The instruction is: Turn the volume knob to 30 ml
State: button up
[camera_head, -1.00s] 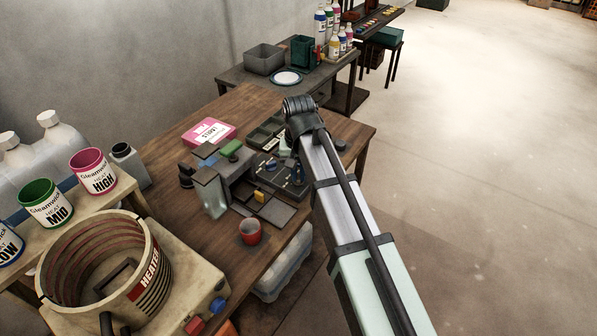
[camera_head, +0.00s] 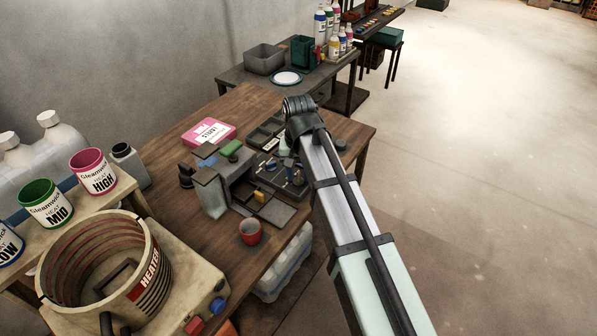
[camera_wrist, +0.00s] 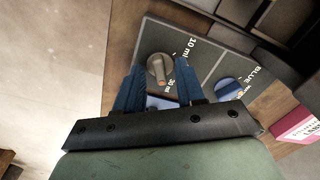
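The volume knob (camera_wrist: 160,69) shows in the wrist view as a round grey dial with a raised bar on a dark panel (camera_wrist: 205,62). The bar's orange-brown end points toward the bottom of the picture, close beside the "30 ml" mark (camera_wrist: 172,84). The "10 ml" mark (camera_wrist: 188,46) lies up and to the right. My gripper (camera_wrist: 160,65) is open, with one blue finger on each side of the knob. I cannot tell if either finger touches it. In the head view my arm hides most of the gripper and the knob.
A blue round knob (camera_wrist: 229,90) with a "BLUE" label sits right of the volume knob. A heater vat (camera_head: 150,285) stands front left.

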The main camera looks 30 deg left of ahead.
aim_at(298, 176)
notch_tip(298, 176, up, 14)
dwell(0.8)
jog(key=shift+f, duration=0.1)
dwell(0.3)
